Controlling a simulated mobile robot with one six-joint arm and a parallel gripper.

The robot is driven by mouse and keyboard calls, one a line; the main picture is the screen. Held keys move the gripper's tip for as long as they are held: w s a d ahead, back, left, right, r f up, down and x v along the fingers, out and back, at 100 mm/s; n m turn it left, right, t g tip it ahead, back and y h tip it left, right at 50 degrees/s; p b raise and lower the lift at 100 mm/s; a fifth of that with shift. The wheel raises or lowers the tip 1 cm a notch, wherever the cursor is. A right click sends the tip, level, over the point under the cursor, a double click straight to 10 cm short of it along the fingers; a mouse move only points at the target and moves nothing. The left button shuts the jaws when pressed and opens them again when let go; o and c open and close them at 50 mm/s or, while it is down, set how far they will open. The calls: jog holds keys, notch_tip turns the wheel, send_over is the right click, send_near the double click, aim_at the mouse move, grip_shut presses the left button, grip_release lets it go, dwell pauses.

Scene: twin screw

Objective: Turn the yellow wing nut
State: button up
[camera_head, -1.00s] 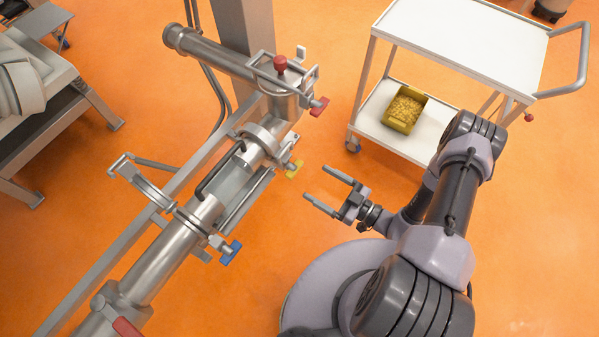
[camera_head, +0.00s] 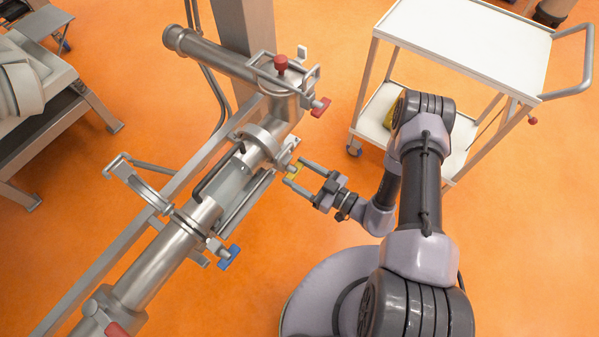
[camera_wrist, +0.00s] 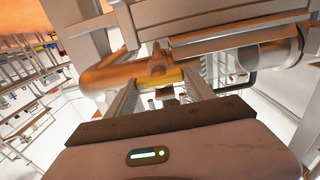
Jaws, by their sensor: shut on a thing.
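The yellow wing nut (camera_head: 294,173) sits on the near side of the steel pipe's clamp ring, at the middle of the head view. My gripper (camera_head: 296,172) reaches it from the right, with one finger on each side of it. The fingers are shut on the wing nut. In the wrist view the yellow wing nut (camera_wrist: 170,75) shows between the two fingers of my gripper (camera_wrist: 160,82), in front of the pipe (camera_wrist: 120,75). The fingers hide part of the nut.
A blue wing nut (camera_head: 229,257) sits lower left on the pipe assembly, and a red one (camera_head: 320,106) higher right. A red knob (camera_head: 281,63) tops the pipe. A white trolley (camera_head: 465,40) stands at the upper right. Orange floor (camera_head: 530,230) is clear at right.

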jog(key=shift+n, duration=0.3)
jog(key=shift+c, duration=0.2)
jog(key=n, duration=0.2)
jog(key=shift+s+n, duration=0.1)
jog(key=shift+n, duration=0.3)
jog(key=n+p, duration=0.1)
jog(key=n, duration=0.2)
jog(key=shift+n, duration=0.4)
jog(key=shift+f+n+p, duration=0.2)
jog(key=shift+n+p, duration=0.5)
jog(key=shift+n, duration=4.45)
jog(key=shift+f+n+p, duration=0.15)
jog(key=shift+n+p, duration=0.55)
jog(key=shift+n, duration=4.45)
jog(key=o, duration=1.4)
